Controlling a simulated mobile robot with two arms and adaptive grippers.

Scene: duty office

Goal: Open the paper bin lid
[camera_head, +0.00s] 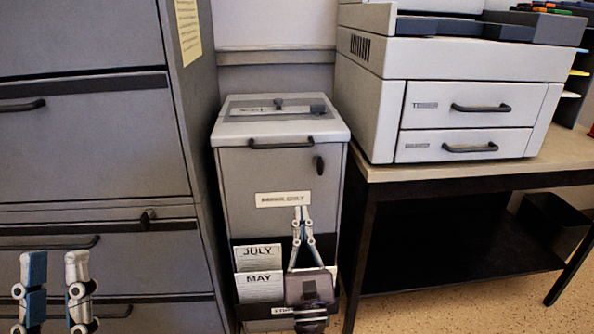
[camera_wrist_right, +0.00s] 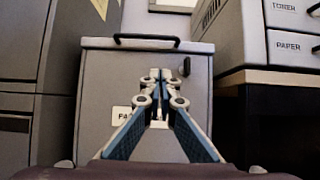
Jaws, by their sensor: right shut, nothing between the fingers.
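The paper bin (camera_head: 265,178) is a grey box between the filing cabinet and the printer table. Its light lid (camera_head: 240,128) is down, with a dark bar handle (camera_head: 281,144) along the front edge. In the right wrist view the bin (camera_wrist_right: 95,100) stands ahead, its handle (camera_wrist_right: 150,38) above and left of the fingertips. My right gripper (camera_head: 301,209) is shut and empty in front of the bin, below the handle and near the label; it also shows in the right wrist view (camera_wrist_right: 160,74). My left gripper (camera_head: 55,257) is open and empty before the cabinet drawers.
A grey filing cabinet (camera_head: 90,140) stands close on the bin's left. On the right a printer (camera_head: 440,60) sits on a dark-legged table (camera_head: 400,175). Cards marked JULY (camera_head: 257,256) and MAY (camera_head: 258,286) are on the bin's lower front.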

